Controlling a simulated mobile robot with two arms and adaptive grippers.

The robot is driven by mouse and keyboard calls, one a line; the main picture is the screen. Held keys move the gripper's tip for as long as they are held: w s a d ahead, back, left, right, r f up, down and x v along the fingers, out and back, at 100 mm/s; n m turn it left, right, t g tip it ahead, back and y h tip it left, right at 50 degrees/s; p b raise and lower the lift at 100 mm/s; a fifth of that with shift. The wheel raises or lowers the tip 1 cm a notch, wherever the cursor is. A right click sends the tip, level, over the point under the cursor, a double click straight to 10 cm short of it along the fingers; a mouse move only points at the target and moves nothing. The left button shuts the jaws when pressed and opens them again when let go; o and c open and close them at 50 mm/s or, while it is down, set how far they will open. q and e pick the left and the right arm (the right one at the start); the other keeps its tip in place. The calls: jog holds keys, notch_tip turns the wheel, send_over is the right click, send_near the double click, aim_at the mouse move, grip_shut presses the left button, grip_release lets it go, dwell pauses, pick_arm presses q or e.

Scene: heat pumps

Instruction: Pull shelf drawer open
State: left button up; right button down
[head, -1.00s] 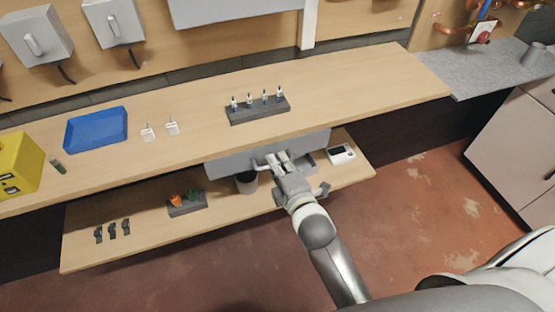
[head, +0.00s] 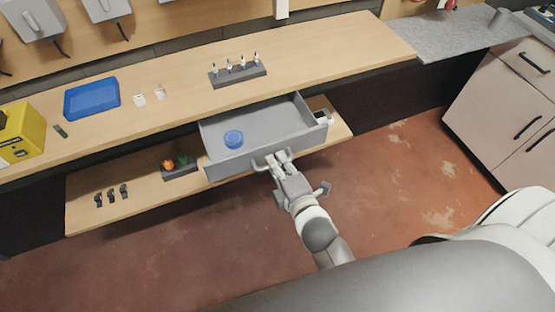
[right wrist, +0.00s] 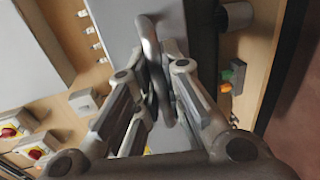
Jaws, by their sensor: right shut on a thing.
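The grey shelf drawer (head: 222,168) hangs under the wooden bench top and stands pulled out, its inside showing in the head view. A round blue thing (head: 233,138) lies inside it at the left. My right gripper (head: 272,160) is at the middle of the drawer front, shut on the drawer handle (head: 258,164). In the right wrist view the curved handle (right wrist: 152,55) passes between the fingers (right wrist: 158,85), in front of the drawer's grey front (right wrist: 178,18). My left gripper is not in view.
The bench top (head: 170,115) carries a blue tray (head: 91,98), a yellow box (head: 20,135) and a dark holder (head: 238,76) with several small bottles. The lower shelf (head: 140,192) holds small parts. The red floor in front is clear apart from my own body.

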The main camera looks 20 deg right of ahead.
jog(key=c, duration=1.5)
grip_release()
jog(key=v, duration=1.2)
jog(key=s+a+f+m+g, duration=0.1)
jog(key=s+f+m+g, duration=0.15)
jog(key=f, duration=0.75)
jog(key=s+a+f+m+g+y, duration=0.1)
jog(key=s+f+m+g, duration=0.15)
jog(key=f, duration=0.85)
jog(key=s+a+f+m+g, duration=0.1)
jog(key=s+f+m+g, duration=0.15)
jog(key=f, duration=0.75)
jog(key=s+d+f+m+g, duration=0.2)
jog(key=s+d+f, duration=0.1)
jog(key=s+f, duration=0.2)
jog(key=s+d+f+m+g+h, duration=0.1)
jog(key=s+d+f+m+g, duration=0.1)
jog(key=s+f, duration=0.4)
jog(key=s+d+f+m+g, duration=0.3)
jog(key=s+d+f+m, duration=0.1)
jog(key=s, duration=0.3)
jog(key=shift+s+d+f+m+h, duration=0.1)
jog(key=shift+d+f+m+h, duration=0.05)
jog(key=shift+d+f, duration=0.25)
jog(key=shift+s+d+f+m+h, duration=0.15)
jog(key=shift+d+f, duration=0.1)
jog(key=shift+f, duration=0.25)
